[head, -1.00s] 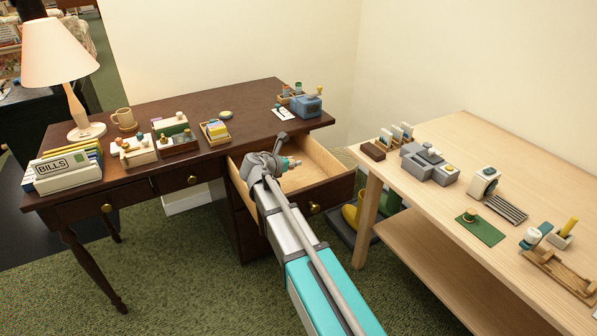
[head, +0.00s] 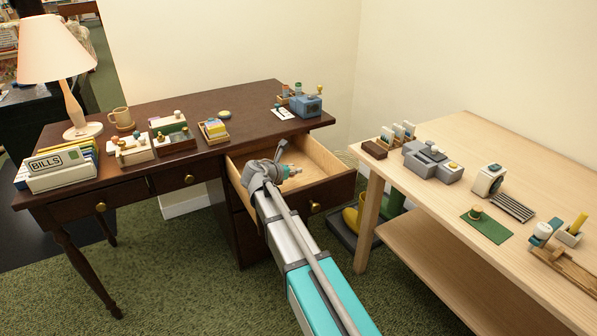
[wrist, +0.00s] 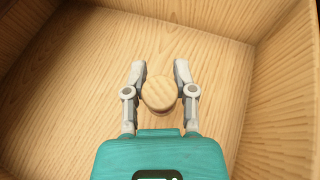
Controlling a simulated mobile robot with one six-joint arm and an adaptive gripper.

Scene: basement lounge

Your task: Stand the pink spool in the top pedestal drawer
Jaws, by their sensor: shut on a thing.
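The top pedestal drawer (head: 335,191) at the desk's right end is pulled open, its light wood inside showing. My gripper (head: 290,172) is in or just over the drawer opening. In the wrist view my gripper (wrist: 160,68) points down at the drawer's bare floor (wrist: 75,80). It is shut on the spool (wrist: 160,92), whose round, pale wooden end faces the camera between the two fingers. The spool's pink part is hidden beneath that end. It looks about upright. I cannot tell whether its lower end touches the drawer floor.
The drawer walls (wrist: 275,85) stand around the gripper, with bare floor on both sides. The dark desk (head: 250,115) holds a lamp, files, small trays and a blue box. A pale workbench (head: 450,180) with several items stands close on the right. Yellow boots (head: 352,217) stand below.

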